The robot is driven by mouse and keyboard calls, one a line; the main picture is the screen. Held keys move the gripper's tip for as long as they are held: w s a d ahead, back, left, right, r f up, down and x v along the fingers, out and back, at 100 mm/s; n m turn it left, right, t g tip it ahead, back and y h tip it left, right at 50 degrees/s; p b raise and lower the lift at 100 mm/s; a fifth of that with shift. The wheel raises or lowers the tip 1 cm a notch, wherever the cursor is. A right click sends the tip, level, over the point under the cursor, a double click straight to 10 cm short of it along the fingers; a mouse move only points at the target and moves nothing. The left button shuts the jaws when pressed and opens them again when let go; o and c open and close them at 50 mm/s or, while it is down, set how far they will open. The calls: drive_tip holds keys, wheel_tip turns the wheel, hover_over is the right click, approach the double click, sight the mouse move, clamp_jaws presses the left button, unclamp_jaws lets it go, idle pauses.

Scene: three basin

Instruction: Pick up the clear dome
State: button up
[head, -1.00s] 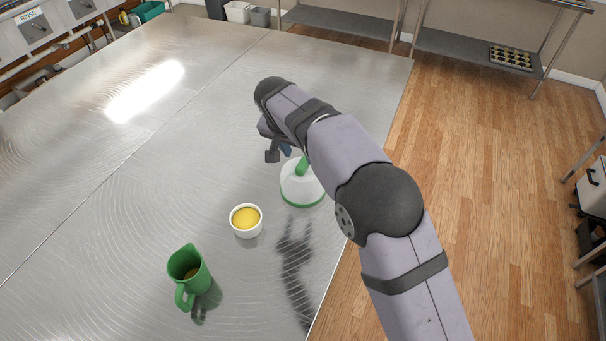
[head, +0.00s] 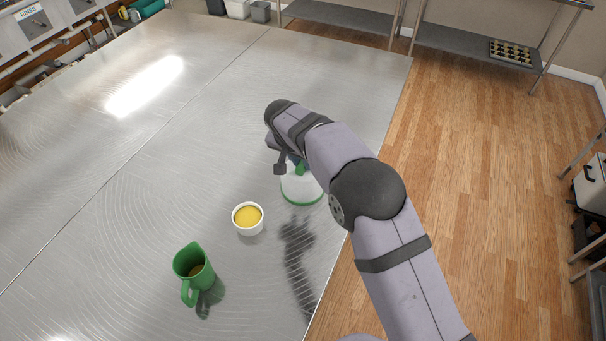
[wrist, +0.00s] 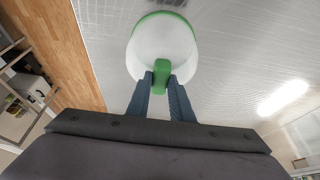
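The clear dome (head: 301,190) stands on the metal table, a cloudy see-through cover with a green rim and a green handle on top. In the wrist view the dome (wrist: 180,45) fills the upper middle. Its green handle (wrist: 162,70) lies between the two blue fingers of my gripper (wrist: 162,82). The fingers are open, one on each side of the handle, with little room to spare. In the head view my gripper (head: 292,160) is over the dome's top and my arm partly hides it.
A white ramekin with yellow filling (head: 248,217) stands left of and nearer than the dome. A green jug (head: 192,267) stands further to the lower left. The table's right edge is close to the dome. The far left of the table is clear.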

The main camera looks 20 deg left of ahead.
drive_tip(key=shift+r, duration=0.1)
clamp_jaws()
drive_tip(key=shift+r+b, duration=0.35)
drive_tip(key=shift+r, duration=0.15)
wheel_tip(320, 180, up, 9)
drive_tip(key=b, duration=0.2)
drive_tip(key=shift+o, duration=1.4)
unclamp_jaws()
clamp_jaws()
